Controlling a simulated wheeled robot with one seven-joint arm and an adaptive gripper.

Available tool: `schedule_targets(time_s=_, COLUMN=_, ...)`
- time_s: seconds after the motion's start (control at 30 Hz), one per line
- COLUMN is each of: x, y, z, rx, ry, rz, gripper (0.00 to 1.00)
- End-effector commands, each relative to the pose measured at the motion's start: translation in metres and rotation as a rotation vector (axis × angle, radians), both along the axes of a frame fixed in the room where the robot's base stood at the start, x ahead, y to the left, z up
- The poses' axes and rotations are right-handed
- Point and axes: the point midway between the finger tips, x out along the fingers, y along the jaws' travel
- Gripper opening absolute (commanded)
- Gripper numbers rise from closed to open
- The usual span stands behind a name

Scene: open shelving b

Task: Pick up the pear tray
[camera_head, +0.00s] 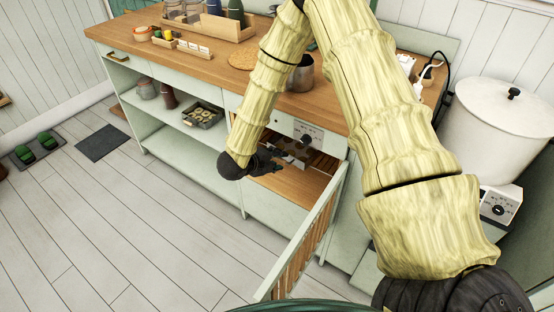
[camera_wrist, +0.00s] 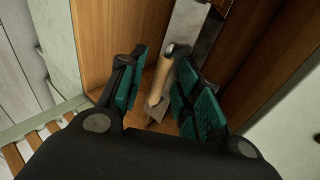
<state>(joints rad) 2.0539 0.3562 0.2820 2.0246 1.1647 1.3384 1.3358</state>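A dark grey tray (camera_head: 203,115) with pale yellowish round pieces sits on the open middle shelf, left of my arm in the head view. It looks like the pear tray, but the pieces are too small to be sure. It is not visible in the wrist view. My gripper (camera_head: 268,162) is to the right of the tray and lower in the picture, at the open cupboard compartment. In the wrist view my gripper (camera_wrist: 158,95) is open, its green-padded fingers apart. A wooden-handled metal tool (camera_wrist: 164,75) shows between the fingers; I cannot tell whether it is touched.
The open slatted door (camera_head: 305,245) sticks out in front of the compartment. A dark red bottle (camera_head: 169,97) and a jar (camera_head: 146,89) stand on the shelf left of the tray. The wooden countertop (camera_head: 215,55) runs above. The floor to the left is mostly clear.

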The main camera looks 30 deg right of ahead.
Motion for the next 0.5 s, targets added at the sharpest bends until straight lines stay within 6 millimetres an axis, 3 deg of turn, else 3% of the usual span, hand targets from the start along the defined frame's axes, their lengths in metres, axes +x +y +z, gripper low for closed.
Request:
schedule_targets(time_s=0.3, x=-0.001, y=-0.001, z=0.001, rx=0.0, ry=0.0, rz=-0.002, gripper=0.38)
schedule_targets(time_s=0.5, x=-0.005, y=0.012, z=0.01, rx=0.0, ry=-0.001, rz=-0.003, gripper=0.38)
